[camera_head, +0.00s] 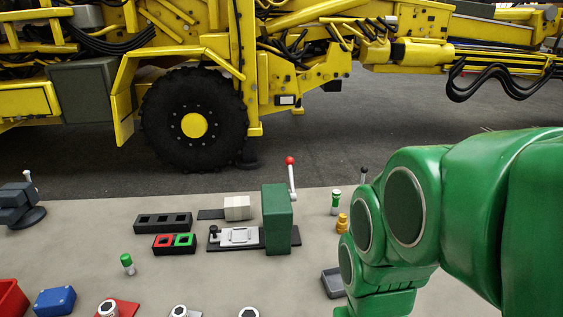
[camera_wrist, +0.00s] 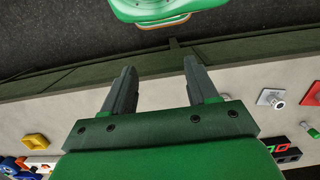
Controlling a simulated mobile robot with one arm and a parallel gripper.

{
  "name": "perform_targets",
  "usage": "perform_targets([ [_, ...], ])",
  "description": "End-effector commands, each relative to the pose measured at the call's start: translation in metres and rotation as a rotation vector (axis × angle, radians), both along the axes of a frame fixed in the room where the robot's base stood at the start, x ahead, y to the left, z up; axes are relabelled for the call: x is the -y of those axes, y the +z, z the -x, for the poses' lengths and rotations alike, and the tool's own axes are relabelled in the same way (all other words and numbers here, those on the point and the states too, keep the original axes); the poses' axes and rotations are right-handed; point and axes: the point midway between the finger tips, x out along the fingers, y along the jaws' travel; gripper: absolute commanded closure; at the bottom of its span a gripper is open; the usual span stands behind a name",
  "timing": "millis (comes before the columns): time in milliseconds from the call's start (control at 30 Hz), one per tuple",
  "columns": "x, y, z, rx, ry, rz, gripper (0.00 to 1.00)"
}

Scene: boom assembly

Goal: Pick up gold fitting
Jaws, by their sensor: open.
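The gold fitting (camera_head: 342,223) is a small, upright, stepped piece on the grey table in the head view. It stands just left of my green arm, with a green-and-white fitting (camera_head: 335,202) close behind it. In the wrist view I cannot make out the gold fitting. My gripper (camera_wrist: 158,70) shows there with its two dark fingers wide apart and nothing between them. The fingers reach over the table's edge and the dark floor. In the head view the fingers are out of sight below the arm.
A green block-shaped press (camera_head: 277,218) with a red-knobbed lever (camera_head: 291,178) stands left of the gold fitting. A dark grey tray (camera_head: 334,282) lies nearer, beside my arm. Red-and-green sockets (camera_head: 174,243) sit further left. A yellow machine (camera_head: 300,80) stands beyond the table.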

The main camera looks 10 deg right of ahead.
Motion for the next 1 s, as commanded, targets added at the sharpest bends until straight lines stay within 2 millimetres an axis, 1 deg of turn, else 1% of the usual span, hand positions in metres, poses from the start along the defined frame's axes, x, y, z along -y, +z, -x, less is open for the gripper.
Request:
perform_targets([
  [67, 0.001, 0.000, -0.002, 0.002, -0.002, 0.002, 0.42],
  [167, 0.007, -0.002, -0.013, 0.020, -0.010, 0.020, 0.42],
  [267, 0.022, -0.005, -0.039, 0.070, -0.023, 0.058, 0.42],
  [467, 0.067, -0.009, -0.113, 0.213, -0.044, 0.164, 0.42],
  [500, 0.076, -0.009, -0.127, 0.242, -0.045, 0.183, 0.42],
  [567, 0.089, -0.011, -0.149, 0.283, -0.043, 0.211, 0.42],
  [600, 0.097, -0.011, -0.164, 0.313, -0.041, 0.229, 0.42],
  [667, 0.110, -0.011, -0.184, 0.353, -0.041, 0.252, 0.42],
  [700, 0.118, -0.012, -0.198, 0.381, -0.037, 0.267, 0.42],
  [767, 0.129, -0.013, -0.218, 0.416, -0.032, 0.288, 0.42],
  [800, 0.137, -0.013, -0.231, 0.446, -0.028, 0.299, 0.42],
  [867, 0.148, -0.013, -0.251, 0.483, -0.020, 0.316, 0.42],
  [900, 0.155, -0.014, -0.264, 0.511, -0.013, 0.325, 0.42],
  [967, 0.164, -0.015, -0.283, 0.548, -0.003, 0.338, 0.42],
  [1000, 0.171, -0.015, -0.297, 0.577, 0.007, 0.345, 0.42],
])
